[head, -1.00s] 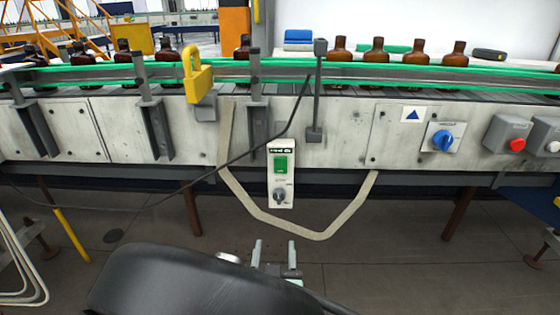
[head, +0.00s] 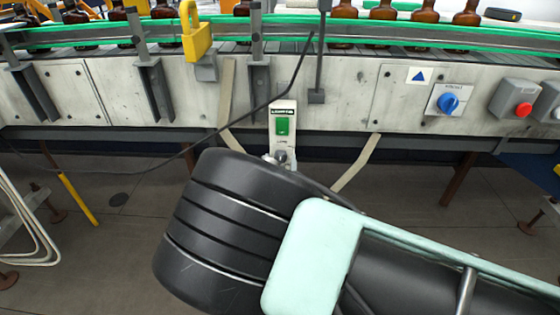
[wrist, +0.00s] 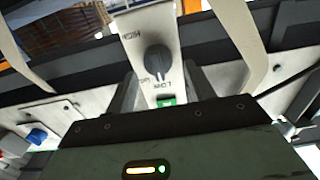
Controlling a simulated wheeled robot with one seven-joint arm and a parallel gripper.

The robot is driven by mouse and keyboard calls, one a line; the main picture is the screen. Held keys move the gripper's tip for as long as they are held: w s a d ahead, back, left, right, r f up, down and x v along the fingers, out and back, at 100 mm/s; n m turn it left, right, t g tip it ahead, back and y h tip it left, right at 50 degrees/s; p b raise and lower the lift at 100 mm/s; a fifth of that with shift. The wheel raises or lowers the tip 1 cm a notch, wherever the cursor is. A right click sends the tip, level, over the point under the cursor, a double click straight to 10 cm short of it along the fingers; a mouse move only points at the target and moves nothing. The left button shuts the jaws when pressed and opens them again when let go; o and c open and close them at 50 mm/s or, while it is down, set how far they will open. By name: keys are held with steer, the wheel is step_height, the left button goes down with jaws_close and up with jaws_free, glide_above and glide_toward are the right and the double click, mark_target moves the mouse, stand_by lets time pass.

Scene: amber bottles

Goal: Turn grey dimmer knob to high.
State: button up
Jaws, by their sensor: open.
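The dimmer knob (head: 281,156) is at the bottom of a white panel (head: 294,146) on the conveyor's side, just above my arm. In the wrist view, which is upside down, the knob (wrist: 157,59) looks dark and round. "HIGH" and "LOW" labels are printed beside it; its exact pointer direction is hard to tell. The green switch (head: 282,126) sits above the knob on the panel. My gripper (wrist: 162,76) is open and empty, its fingers either side of the panel's image near the knob. No contact is clear. My arm hides the gripper in the head view.
A blue knob (head: 448,103) and a red button (head: 522,109) are to the right. Brown bottles (head: 383,10) line the conveyor.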

steer(key=shift+w, duration=0.2)
steer(key=shift+c, duration=0.3)
steer(key=c, duration=0.9)
